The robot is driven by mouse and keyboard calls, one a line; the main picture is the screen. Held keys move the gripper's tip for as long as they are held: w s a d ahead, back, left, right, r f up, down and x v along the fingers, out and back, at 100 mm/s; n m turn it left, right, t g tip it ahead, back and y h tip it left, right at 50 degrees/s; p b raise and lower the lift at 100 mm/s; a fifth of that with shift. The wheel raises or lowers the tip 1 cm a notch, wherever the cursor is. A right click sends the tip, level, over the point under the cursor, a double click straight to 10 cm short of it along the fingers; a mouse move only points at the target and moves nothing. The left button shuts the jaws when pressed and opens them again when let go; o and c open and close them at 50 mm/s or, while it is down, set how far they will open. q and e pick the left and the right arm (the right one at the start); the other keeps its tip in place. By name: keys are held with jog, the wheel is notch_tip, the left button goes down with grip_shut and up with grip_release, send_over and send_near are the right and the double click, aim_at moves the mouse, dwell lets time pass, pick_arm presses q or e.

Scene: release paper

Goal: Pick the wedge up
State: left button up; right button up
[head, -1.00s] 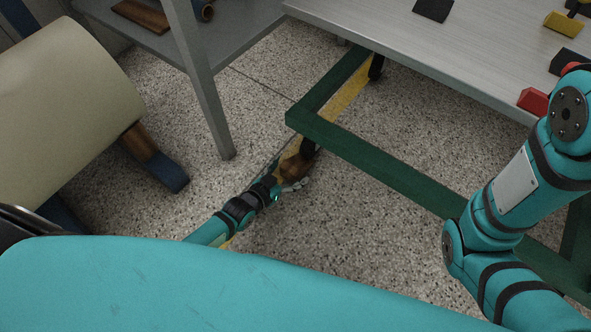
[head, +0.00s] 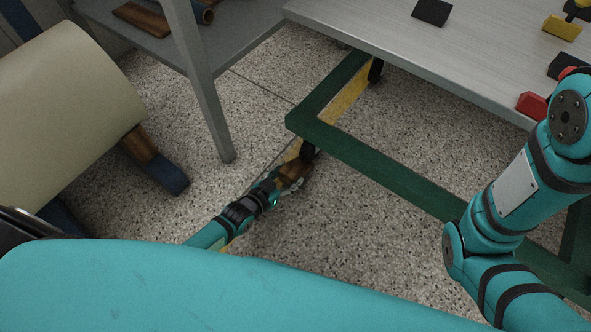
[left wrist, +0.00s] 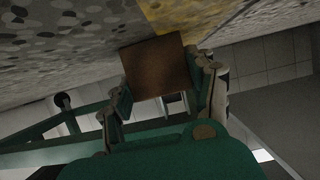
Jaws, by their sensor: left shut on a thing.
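A grey shelf leg (head: 207,100) and a large cream roll (head: 60,115) are to the left. Speckled floor (head: 330,240) is open in front.

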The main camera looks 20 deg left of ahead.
pick_arm(q)
jog(key=shift+s+a+p, duration=0.35)
jog(key=shift+s+p, duration=0.15)
jog(key=shift+s, duration=0.5)
jog(key=shift+s+a+p, duration=0.4)
jog(key=shift+s+p, duration=0.05)
jog(key=shift+s, duration=0.6)
jog(key=shift+s+a+p, duration=0.35)
jog(key=shift+s+p, duration=0.15)
jog(key=shift+s, duration=0.5)
